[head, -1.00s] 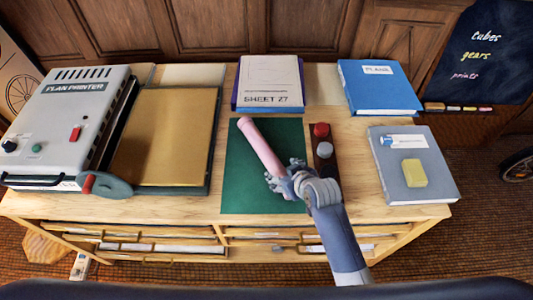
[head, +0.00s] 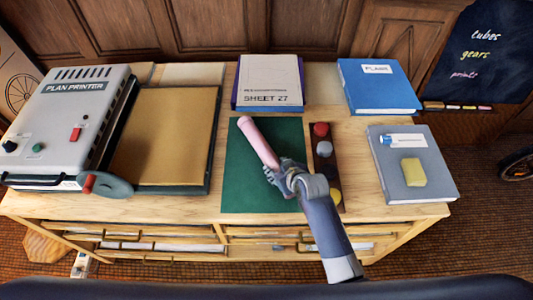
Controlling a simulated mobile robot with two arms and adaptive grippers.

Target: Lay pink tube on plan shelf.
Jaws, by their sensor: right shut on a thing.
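The pink tube (head: 258,143) is a slim cylinder, held tilted over the green mat (head: 247,190), its far end pointing up-left. My right gripper (head: 279,170) is shut on its near end, and the fingers hide that end. I cannot tell how far the tube is above the mat. A blue flat box or binder (head: 368,90) with a label reading like "PLANS" lies at the back right. No surface is clearly marked as the plan shelf. My left gripper is not in view.
A dark strip with coloured discs (head: 323,166) lies right of the mat. A grey folder (head: 436,175) bears a yellow block (head: 414,172). The SHEET 27 stack (head: 268,80) stands behind the mat. The plan printer (head: 70,120) and a brown board (head: 165,135) fill the left.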

